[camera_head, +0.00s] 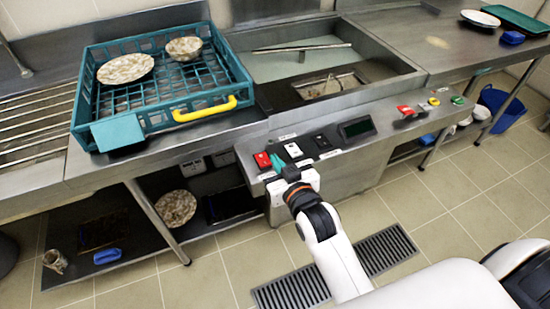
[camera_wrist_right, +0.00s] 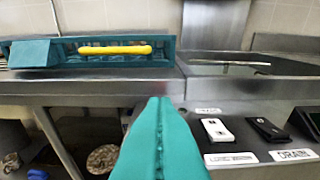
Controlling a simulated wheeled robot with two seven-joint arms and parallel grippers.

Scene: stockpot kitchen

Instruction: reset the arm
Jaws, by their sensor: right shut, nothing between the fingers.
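My right arm comes in from the lower right of the head view. Its gripper (camera_head: 276,163) has teal fingers and hangs in front of the control panel (camera_head: 345,148), close to the red switch (camera_head: 262,160). In the right wrist view the teal fingers (camera_wrist_right: 160,110) are pressed together with nothing between them. They hide part of the panel's left end there, and the red switch cannot be made out. I cannot tell whether the fingertips touch the panel. My left gripper is not in view.
A teal rack (camera_head: 147,128) with a yellow handle (camera_head: 205,109) holds a plate (camera_head: 125,69) and a bowl (camera_head: 184,48). Right of it is a steel basin (camera_head: 385,68). White (camera_head: 293,150) and black switches line the panel. The tiled floor in front has a drain grate (camera_head: 292,293).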

